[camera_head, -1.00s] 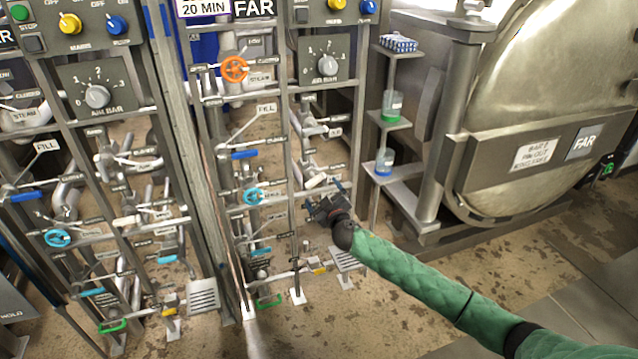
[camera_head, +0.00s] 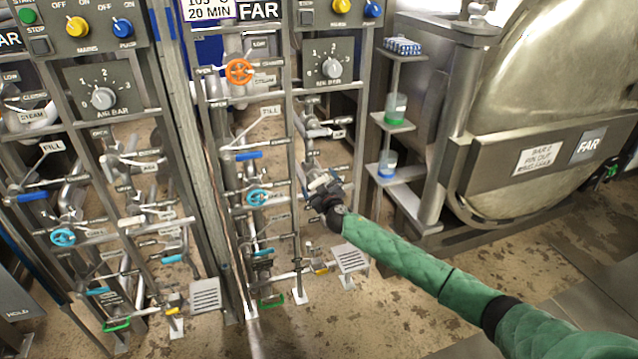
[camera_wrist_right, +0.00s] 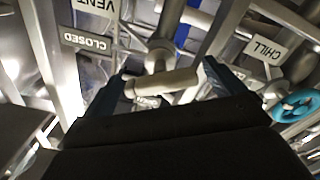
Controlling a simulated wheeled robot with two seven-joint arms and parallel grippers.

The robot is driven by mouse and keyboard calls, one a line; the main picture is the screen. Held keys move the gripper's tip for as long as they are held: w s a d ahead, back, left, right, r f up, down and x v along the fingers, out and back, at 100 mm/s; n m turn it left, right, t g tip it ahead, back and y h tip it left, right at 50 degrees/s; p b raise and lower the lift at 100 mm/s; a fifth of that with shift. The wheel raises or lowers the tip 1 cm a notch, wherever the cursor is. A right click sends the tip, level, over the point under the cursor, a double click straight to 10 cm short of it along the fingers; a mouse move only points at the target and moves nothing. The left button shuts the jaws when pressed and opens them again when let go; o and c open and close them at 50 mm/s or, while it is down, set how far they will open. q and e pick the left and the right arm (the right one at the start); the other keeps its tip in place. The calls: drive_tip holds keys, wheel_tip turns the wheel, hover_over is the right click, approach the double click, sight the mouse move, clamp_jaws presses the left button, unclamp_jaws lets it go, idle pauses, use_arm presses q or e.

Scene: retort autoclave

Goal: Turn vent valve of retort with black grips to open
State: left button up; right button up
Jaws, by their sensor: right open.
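The white vent valve handle (camera_head: 322,181) is on the right-hand pipe frame, below the air bar dial of the FAR panel. In the right wrist view the same white handle (camera_wrist_right: 165,82) lies crosswise between my fingertips, near a VENT label (camera_wrist_right: 95,6) and a CLOSED label (camera_wrist_right: 86,43), both upside down. My right gripper (camera_head: 313,192) is open, with one finger on each side of the handle; I cannot tell whether they touch it. My palm hides part of the view below the handle. I cannot make out black grips. My left gripper is not in view.
An orange steam wheel (camera_head: 239,72), a blue fill lever (camera_head: 248,156) and a blue chill wheel (camera_head: 257,197) are left of my gripper. A similar panel stands further left. A shelf post with a green-based beaker (camera_head: 396,108) and the big retort (camera_head: 560,100) are to the right.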

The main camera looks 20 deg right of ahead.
drive_tip(key=shift+w, duration=0.1)
drive_tip(key=shift+c, duration=0.4)
drive_tip(key=c, duration=0.9)
